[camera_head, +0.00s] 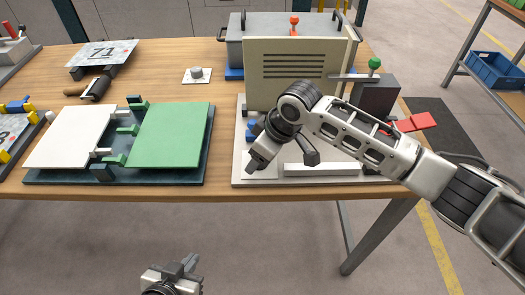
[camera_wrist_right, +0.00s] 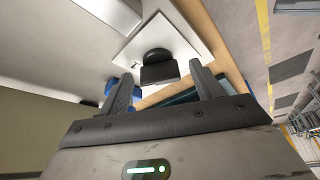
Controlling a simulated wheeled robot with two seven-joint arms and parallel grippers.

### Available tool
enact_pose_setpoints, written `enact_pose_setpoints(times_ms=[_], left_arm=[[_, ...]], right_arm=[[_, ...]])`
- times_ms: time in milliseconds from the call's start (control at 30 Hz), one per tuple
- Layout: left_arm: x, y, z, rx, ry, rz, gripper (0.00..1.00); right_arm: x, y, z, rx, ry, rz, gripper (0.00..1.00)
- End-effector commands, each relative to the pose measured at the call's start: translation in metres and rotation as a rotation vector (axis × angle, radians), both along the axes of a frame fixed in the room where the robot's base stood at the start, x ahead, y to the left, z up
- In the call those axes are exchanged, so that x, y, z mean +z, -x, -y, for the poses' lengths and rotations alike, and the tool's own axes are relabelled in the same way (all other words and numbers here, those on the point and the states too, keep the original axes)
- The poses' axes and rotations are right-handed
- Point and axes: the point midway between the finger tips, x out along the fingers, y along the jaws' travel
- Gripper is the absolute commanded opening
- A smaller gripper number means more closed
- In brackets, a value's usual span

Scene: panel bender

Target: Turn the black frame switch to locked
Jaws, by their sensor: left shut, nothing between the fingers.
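The black frame switch (camera_wrist_right: 158,68) shows in the right wrist view as a dark round knob with a flat, blocky grip, on a white plate (camera_wrist_right: 180,38). My right gripper (camera_wrist_right: 160,78) is open, with one finger on each side of the switch's grip and a visible gap at both sides. In the head view my right arm reaches in over the front of the machine base, and the switch is hidden there. My left gripper (camera_head: 188,262) is shut and empty, low in the head view, in front of the table and away from the machine.
The machine has a beige slotted panel (camera_head: 296,72), a green knob (camera_head: 374,63) and a red handle (camera_head: 415,122). A fixture with a white panel (camera_head: 70,138) and a green panel (camera_head: 171,134) lies to the left. A small grey knob (camera_head: 196,73) sits on a plate behind.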

Motion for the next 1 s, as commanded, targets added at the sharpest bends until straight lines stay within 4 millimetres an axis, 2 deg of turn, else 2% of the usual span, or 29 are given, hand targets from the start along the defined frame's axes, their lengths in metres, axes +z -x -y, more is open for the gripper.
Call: enact_pose_setpoints(times_ms=[133, 267, 700, 833, 1000], left_arm=[[-0.001, 0.0, 0.0, 0.001, 0.001, 0.0, 0.0], [-0.003, 0.0, 0.0, 0.001, 0.001, -0.001, 0.0], [-0.004, -0.001, 0.001, -0.001, 0.004, 0.001, 0.0], [-0.004, -0.001, 0.002, -0.003, 0.005, 0.001, 0.0], [-0.003, -0.001, 0.003, -0.003, 0.006, 0.002, 0.0]], right_arm=[[0.006, 0.001, 0.003, 0.001, 0.001, 0.001, 0.65], [0.024, 0.004, 0.009, 0.001, -0.001, 0.004, 0.65], [0.118, 0.024, 0.042, 0.0, 0.0, 0.005, 0.65], [0.136, 0.028, 0.048, -0.001, 0.0, 0.003, 0.65], [0.146, 0.031, 0.052, 0.0, 0.0, 0.001, 0.65]])
